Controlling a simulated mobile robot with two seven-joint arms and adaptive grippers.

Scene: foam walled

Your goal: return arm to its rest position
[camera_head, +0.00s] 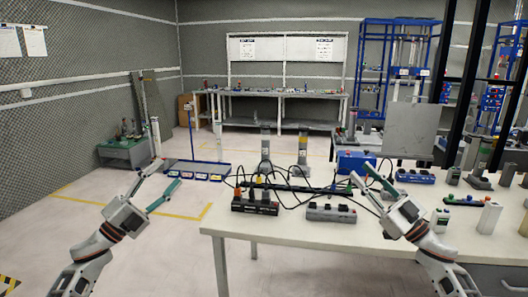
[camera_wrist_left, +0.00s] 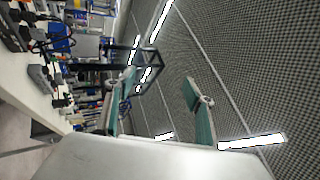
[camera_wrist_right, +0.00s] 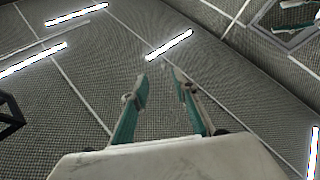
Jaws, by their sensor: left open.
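My left gripper (camera_head: 168,176) is at the left of the head view, raised above the floor to the left of the white table (camera_head: 330,235). Its two green-padded fingers are apart and empty; they also show apart in the left wrist view (camera_wrist_left: 160,84). My right gripper (camera_head: 362,174) is raised in front of the table at the right of the head view. Its fingers stand apart with nothing between them in the right wrist view (camera_wrist_right: 160,78), which looks up at the wall and ceiling lights.
The table holds a black power strip (camera_head: 255,207), a grey power strip (camera_head: 331,213), a blue box (camera_head: 356,162) and loose black cables. A blue-edged rack (camera_head: 197,170) stands on the floor behind.

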